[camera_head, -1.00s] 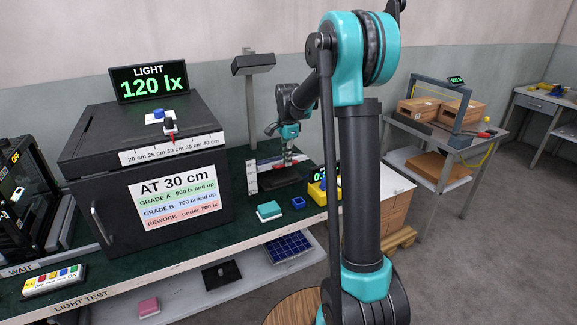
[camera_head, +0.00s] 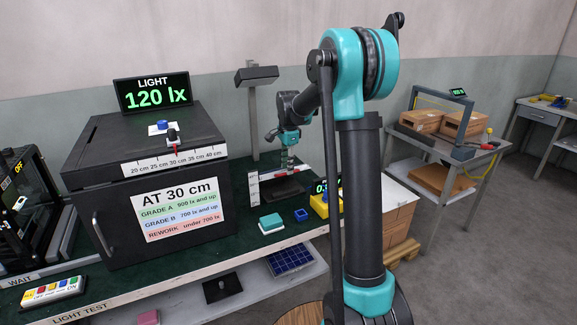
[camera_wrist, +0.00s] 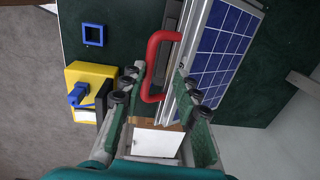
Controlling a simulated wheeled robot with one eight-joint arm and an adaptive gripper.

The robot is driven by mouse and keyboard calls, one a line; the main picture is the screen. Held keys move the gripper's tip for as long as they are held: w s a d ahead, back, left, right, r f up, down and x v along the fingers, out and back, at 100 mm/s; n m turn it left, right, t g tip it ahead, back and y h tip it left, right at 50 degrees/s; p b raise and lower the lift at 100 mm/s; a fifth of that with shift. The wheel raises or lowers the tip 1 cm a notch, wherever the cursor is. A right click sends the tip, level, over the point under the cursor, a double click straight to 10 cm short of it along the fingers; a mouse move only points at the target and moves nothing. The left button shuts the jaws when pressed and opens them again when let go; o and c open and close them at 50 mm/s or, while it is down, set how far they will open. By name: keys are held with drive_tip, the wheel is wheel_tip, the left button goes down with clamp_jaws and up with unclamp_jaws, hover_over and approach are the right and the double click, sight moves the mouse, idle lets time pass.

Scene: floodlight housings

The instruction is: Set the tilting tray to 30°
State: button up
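The tilting tray (camera_head: 270,194) is a dark, low plate on the green bench under the lamp post, beside a white upright scale (camera_head: 254,189). In the wrist view a blue gridded solar panel (camera_wrist: 223,50) with a silver frame lies at the tray, and a red handle (camera_wrist: 152,50) stands at its left edge. My gripper (camera_head: 289,170) is low over the tray in the head view. In the wrist view my gripper (camera_wrist: 158,78) has its fingers apart, with the handle in the gap between them; I cannot tell whether they touch it. The tray's angle is not readable.
A yellow box (camera_wrist: 84,78) with a blue knob stands left of the handle in the wrist view; my arm partly hides its display in the head view. A teal block (camera_head: 271,222) and blue square ring (camera_head: 301,215) lie in front. The black light box (camera_head: 115,215) stands left.

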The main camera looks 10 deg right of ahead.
drive_tip(key=o, duration=0.3)
drive_tip(key=shift+w+a, duration=0.15)
drive_tip(key=shift+a, duration=0.05)
drive_tip(key=shift+d, duration=0.15)
wheel_tip(320, 180, up, 12)
drive_tip(key=shift+s, duration=0.4)
idle(0.3)
drive_tip(key=s+d+f+n+t, duration=0.1)
drive_tip(key=s+f+n, duration=0.4)
drive_tip(key=s, duration=0.6)
drive_tip(key=s+d+f+n+t, duration=0.1)
drive_tip(key=s+d+f+n, duration=0.2)
drive_tip(key=s+f, duration=0.6)
drive_tip(key=s+d+f+n+t, duration=0.1)
drive_tip(key=s+f+n, duration=0.5)
drive_tip(key=s, duration=0.8)
drive_tip(key=shift+d+f+n+t, duration=0.3)
drive_tip(key=shift+d+f, duration=0.1)
drive_tip(key=shift+f, duration=0.45)
drive_tip(key=shift+d, duration=0.1)
